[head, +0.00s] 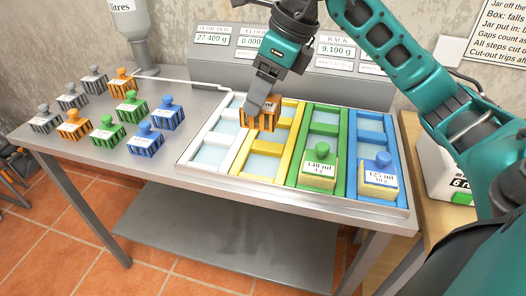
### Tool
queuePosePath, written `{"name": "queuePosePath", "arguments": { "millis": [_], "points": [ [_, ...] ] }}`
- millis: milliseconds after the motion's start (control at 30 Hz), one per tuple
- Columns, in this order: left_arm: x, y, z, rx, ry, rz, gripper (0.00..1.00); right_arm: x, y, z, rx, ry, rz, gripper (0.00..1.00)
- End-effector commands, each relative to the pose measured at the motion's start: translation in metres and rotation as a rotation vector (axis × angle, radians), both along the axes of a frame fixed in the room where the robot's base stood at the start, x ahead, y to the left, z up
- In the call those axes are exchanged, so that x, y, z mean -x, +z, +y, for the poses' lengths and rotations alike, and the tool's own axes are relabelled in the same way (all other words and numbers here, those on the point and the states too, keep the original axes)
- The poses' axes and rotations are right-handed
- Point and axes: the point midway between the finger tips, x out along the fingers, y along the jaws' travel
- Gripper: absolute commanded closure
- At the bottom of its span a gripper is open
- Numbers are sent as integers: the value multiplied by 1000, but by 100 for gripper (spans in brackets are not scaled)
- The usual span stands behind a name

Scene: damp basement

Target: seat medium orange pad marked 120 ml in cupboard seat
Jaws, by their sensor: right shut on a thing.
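My right gripper (264,102) is shut on an orange pad (257,118) with a white label. Only "ml" can be read on it; the gripper covers its top. The pad is over the rack tray (300,192), around the line between the white and yellow columns. I cannot tell whether it touches the frame. The tray has white, yellow, green (328,125) and blue (372,135) columns with pale openings. No seat label for a cupboard is readable. My left gripper is not in view.
A green-knobbed 140 ml block (318,173) and a blue-knobbed 125 ml block (378,180) stand in the front openings. Several grey, orange, green and blue knobbed blocks (105,134) stand on the table's left. A display panel (225,65) is behind the tray. A white box (448,165) stands right.

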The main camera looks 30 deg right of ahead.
Motion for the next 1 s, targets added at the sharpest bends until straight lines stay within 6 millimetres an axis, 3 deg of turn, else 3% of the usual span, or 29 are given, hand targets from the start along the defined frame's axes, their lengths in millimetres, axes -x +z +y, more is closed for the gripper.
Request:
{"name": "queuePosePath", "arguments": {
  "millis": [33, 100, 300, 467, 700, 1000],
  "points": [
    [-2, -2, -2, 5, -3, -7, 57, 1, -19, 0, 2, -1, 6, 66],
    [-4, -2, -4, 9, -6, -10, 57, 1, -38, 0, 2, 0, 6, 66],
    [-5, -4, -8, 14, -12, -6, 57, 1, -75, 0, 1, 0, 2, 66],
    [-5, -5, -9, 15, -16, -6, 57, 0, -87, 0, 1, 0, -1, 66],
    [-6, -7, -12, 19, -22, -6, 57, 1, -119, 0, 1, 0, 2, 66],
    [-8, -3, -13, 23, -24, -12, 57, 0, -122, 0, 1, 0, -2, 66]
  ]
}}
